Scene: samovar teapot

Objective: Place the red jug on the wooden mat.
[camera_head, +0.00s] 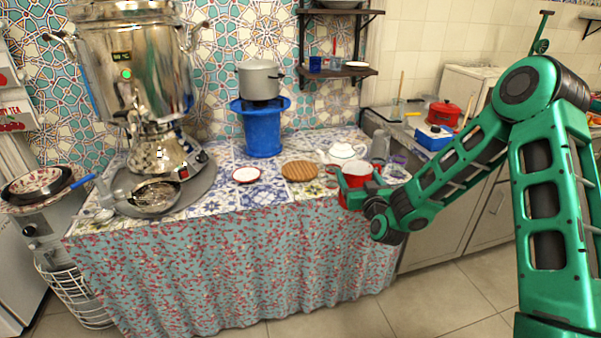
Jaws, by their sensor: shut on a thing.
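The red jug (358,168) is at the right front part of the tiled table, with its pale inside showing at the top. My gripper (348,187) is shut on the red jug, and its green body covers much of the jug's side. I cannot tell whether the jug touches the table. The round wooden mat (300,171) lies flat on the table to the left of the jug, apart from it, with nothing on it.
A small red-rimmed saucer (246,175) lies left of the mat. A white teapot (346,151) and glasses stand close behind the jug. A blue stand (262,132) bears a grey pot (259,79). A large samovar (140,75) stands at the left.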

